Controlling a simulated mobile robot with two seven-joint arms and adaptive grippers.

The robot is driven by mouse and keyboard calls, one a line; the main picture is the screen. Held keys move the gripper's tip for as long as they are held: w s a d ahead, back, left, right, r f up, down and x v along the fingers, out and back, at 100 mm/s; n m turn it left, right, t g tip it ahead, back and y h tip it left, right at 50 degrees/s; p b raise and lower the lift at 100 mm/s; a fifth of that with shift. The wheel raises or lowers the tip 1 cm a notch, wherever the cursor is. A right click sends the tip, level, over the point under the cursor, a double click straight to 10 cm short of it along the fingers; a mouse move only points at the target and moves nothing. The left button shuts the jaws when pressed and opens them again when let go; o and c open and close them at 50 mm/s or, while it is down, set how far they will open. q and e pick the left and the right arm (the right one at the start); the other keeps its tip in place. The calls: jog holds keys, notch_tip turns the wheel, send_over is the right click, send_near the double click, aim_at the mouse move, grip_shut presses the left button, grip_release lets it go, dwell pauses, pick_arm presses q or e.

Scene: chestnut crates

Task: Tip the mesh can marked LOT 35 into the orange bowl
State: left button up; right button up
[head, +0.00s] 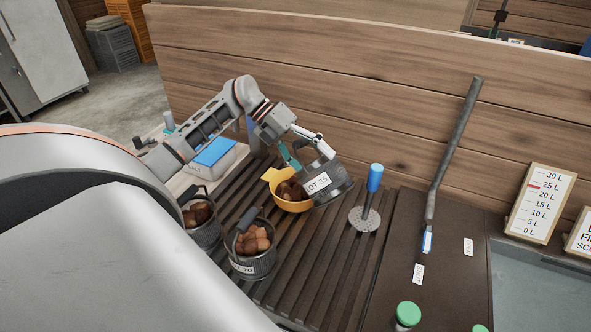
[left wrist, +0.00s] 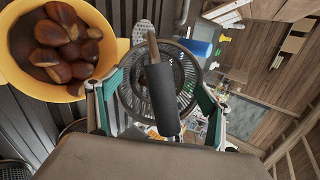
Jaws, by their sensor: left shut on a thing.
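The mesh can marked LOT 35 (head: 334,184) is tilted in the air beside and partly over the orange bowl (head: 296,207). My left gripper (head: 308,150) is shut on the can. In the left wrist view, the can (left wrist: 185,88) sits between the gripper's green-edged fingers (left wrist: 158,98), with its dark handle in front. I see mesh and no chestnuts in the part of the can that shows there. The orange bowl (left wrist: 121,48) holds several brown chestnuts in both views. My right gripper is not in view.
Two other mesh cans of chestnuts stand on the slatted bench, one at the front (head: 262,265) and one at the left (head: 205,236). A blue-handled skimmer (head: 374,180) stands right of the held can.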

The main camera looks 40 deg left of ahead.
pick_arm(q)
jog(key=shift+a+f+h, duration=0.1)
jog(key=shift+h, duration=0.3)
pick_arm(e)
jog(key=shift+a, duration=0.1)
pick_arm(q)
jog(key=shift+a+f+h, duration=0.25)
jog(key=shift+f+h, duration=0.05)
jog(key=shift+h, duration=0.1)
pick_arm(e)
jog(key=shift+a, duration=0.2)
pick_arm(q)
jog(key=shift+a+f+h, duration=0.15)
jog(key=shift+f+h, duration=0.05)
jog(key=shift+h, duration=0.2)
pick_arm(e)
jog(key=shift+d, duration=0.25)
pick_arm(q)
jog(key=shift+b, duration=0.35)
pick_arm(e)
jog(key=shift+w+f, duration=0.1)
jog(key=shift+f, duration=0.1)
